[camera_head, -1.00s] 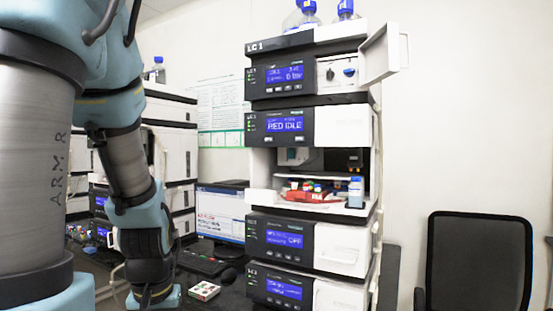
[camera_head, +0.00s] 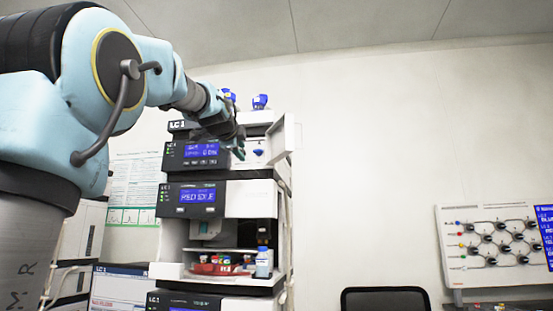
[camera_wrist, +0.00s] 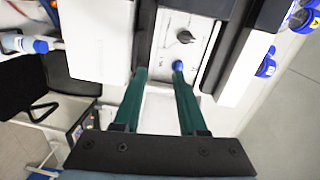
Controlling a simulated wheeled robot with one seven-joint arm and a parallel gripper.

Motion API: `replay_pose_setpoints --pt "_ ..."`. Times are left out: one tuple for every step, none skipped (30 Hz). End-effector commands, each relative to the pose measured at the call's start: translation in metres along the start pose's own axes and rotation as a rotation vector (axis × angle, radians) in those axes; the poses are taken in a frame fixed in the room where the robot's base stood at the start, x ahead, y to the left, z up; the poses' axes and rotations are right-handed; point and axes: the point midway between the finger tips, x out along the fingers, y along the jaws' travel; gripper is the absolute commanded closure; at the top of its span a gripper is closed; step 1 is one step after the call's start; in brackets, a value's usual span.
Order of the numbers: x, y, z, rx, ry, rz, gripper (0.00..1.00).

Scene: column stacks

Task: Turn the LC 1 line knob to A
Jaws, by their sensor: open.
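The LC 1 stack (camera_head: 177,124) stands in the middle of the head view. Its top module (camera_head: 190,155) has a lit blue display and an open door (camera_head: 280,138) on the right, baring a white panel (camera_wrist: 167,50). On that panel a dark knob (camera_wrist: 185,37) and a blue knob (camera_wrist: 179,66) show in the wrist view; the blue knob also shows in the head view (camera_head: 258,153). My gripper (camera_wrist: 159,72) is open, its green fingers reaching toward the panel. One fingertip overlaps the blue knob in the picture; contact cannot be told. Letter marks are unreadable.
Blue-capped bottles (camera_head: 260,102) stand on top of the stack. Below are a RED IDLE module (camera_head: 200,197) and an open bay with vials and a bottle (camera_head: 263,263). A chair (camera_head: 385,299) and a wall board with a line diagram (camera_head: 497,243) are at right.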

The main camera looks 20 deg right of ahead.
Motion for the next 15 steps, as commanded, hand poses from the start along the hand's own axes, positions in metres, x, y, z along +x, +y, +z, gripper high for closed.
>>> replay_pose_setpoints --pt "-0.005 -0.014 -0.006 0.036 0.011 -0.033 0.59" --pt "-0.008 -0.02 -0.009 0.054 0.015 -0.046 0.59" --pt "-0.01 -0.027 -0.011 0.071 0.019 -0.06 0.59" --pt "-0.01 -0.03 -0.012 0.081 0.02 -0.065 0.59" --pt "-0.01 -0.032 -0.013 0.086 0.021 -0.069 0.59" --pt "-0.008 -0.035 -0.013 0.089 0.022 -0.071 0.59" --pt "-0.005 -0.035 -0.013 0.09 0.022 -0.071 0.59" --pt "-0.002 -0.036 -0.013 0.09 0.021 -0.07 0.59" --pt "0.004 -0.037 -0.013 0.09 0.021 -0.069 0.59" --pt "0.009 -0.038 -0.014 0.09 0.021 -0.069 0.59" --pt "0.014 -0.038 -0.014 0.089 0.022 -0.068 0.59" --pt "0.021 -0.039 -0.014 0.088 0.022 -0.067 0.59" --pt "0.027 -0.04 -0.015 0.088 0.022 -0.067 0.59" --pt "0.033 -0.04 -0.015 0.088 0.022 -0.067 0.59" --pt "0.041 -0.041 -0.015 0.088 0.023 -0.067 0.59"
